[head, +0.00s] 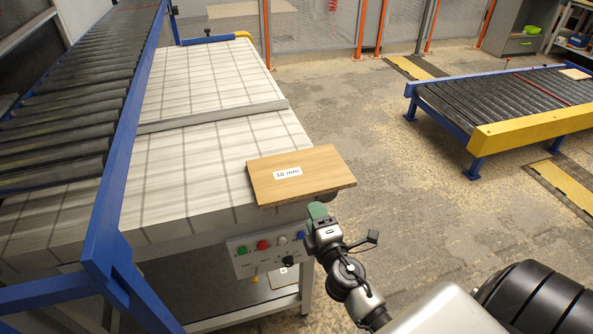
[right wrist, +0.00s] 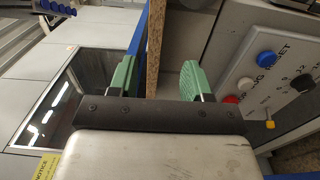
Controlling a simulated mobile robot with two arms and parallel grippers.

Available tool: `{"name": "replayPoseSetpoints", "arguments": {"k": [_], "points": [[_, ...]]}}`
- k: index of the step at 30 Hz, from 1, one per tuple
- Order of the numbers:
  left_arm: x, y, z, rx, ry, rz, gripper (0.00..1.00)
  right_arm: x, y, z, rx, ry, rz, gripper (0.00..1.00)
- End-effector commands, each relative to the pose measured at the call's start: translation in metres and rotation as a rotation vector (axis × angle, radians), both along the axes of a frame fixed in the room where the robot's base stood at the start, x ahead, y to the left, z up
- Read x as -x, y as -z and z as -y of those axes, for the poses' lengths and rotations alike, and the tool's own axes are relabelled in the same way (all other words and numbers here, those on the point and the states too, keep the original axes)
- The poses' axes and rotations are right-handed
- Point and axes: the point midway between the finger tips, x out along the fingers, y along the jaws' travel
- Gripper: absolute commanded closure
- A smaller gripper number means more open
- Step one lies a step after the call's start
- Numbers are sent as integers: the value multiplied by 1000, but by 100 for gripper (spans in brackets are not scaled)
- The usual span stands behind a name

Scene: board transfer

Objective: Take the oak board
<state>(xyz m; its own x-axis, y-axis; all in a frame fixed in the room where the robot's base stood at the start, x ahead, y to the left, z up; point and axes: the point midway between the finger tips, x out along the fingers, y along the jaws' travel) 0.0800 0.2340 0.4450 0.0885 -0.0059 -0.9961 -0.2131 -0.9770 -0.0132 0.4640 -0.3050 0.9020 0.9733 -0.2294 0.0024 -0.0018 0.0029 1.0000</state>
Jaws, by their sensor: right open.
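The oak board (head: 300,174) is a flat light-brown rectangle with a white label that seems to read 18 mm. It lies at the near right corner of the checked table (head: 220,140), its near right part overhanging the edge. My right gripper (head: 318,212) is at the board's near edge, with green fingertips. In the right wrist view, the board's edge (right wrist: 153,50) shows as a narrow brown strip between the two open fingers (right wrist: 158,80), with a gap on each side. How deep the board sits between them is unclear. My left gripper is out of view.
A control panel (head: 265,252) with coloured buttons is fixed below the table edge, close to my right gripper. A roller conveyor (head: 75,95) with a blue frame runs along the left. Another conveyor (head: 500,100) stands at the right. Floor between is clear.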

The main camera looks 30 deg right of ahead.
Motion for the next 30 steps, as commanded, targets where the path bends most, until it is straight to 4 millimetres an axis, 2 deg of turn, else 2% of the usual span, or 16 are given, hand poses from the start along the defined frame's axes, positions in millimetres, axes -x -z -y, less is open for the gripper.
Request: {"name": "replayPoseSetpoints", "arguments": {"k": [3, 8, 13, 16, 19, 26, 30], "points": [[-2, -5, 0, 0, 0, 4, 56, -14, -1, 3, 0, -1, -1, 51], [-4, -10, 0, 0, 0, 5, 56, -26, -4, 6, -1, -1, -1, 51], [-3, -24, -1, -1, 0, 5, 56, -51, -12, 11, -1, -2, 0, 51], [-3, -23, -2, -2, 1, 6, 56, -63, -8, 14, -1, -1, -2, 51], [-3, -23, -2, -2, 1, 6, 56, -69, -7, 15, -2, -1, -1, 51], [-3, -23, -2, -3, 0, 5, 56, -70, -7, 15, -3, -1, -2, 51], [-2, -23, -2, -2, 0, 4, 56, -69, -7, 15, -3, -1, -2, 72]]}}
